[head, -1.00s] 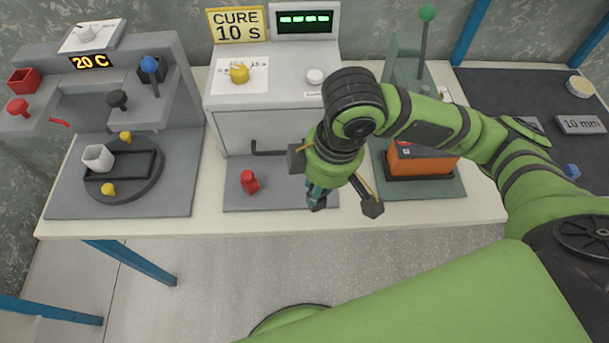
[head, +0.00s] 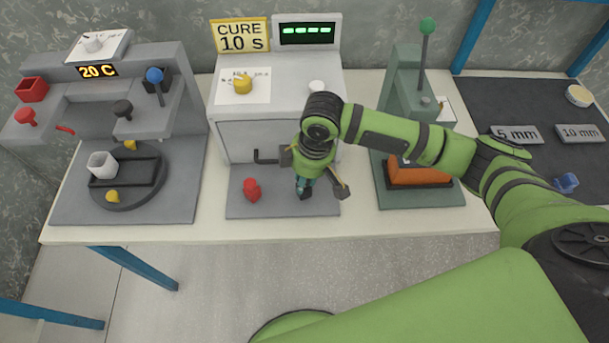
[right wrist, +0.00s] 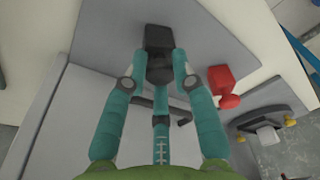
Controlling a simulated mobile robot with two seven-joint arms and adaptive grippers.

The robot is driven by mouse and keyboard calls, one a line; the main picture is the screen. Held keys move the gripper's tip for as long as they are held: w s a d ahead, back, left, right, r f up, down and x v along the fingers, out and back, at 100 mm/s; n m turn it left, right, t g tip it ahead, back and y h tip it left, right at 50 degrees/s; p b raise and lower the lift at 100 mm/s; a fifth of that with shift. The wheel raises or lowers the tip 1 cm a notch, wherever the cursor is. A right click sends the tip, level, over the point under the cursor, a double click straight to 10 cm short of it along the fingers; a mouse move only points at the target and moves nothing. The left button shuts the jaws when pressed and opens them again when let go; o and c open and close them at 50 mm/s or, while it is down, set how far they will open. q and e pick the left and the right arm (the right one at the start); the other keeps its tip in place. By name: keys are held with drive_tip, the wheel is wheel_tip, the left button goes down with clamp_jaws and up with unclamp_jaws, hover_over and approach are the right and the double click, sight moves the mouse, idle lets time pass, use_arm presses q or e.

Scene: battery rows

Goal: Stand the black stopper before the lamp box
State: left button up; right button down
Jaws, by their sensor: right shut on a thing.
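My right gripper (head: 305,188) is over the grey base plate in front of the lamp box (head: 262,133), pointing down. In the right wrist view its teal fingers (right wrist: 158,72) are shut on the black stopper (right wrist: 158,40). In the head view the stopper (head: 306,195) shows only as a small dark piece under the fingers. I cannot tell whether it touches the plate. A red stopper (head: 252,190) stands on the same plate, left of and apart from the gripper; it also shows in the right wrist view (right wrist: 222,86). My left gripper is not in view.
The box's door handle (head: 266,157) is close behind the gripper. A station with a round turntable (head: 125,193) and white cup (head: 102,165) stands left. A green press (head: 400,110) with an orange block (head: 420,175) stands right. The plate's front edge is near.

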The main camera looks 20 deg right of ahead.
sight(311, 188)
drive_tip(key=shift+f, duration=0.1)
drive_tip(key=c, duration=1)
unclamp_jaws()
wheel_tip(311, 188, up, 12)
drive_tip(key=s+d+b, duration=0.1)
drive_tip(key=shift+d, duration=0.15)
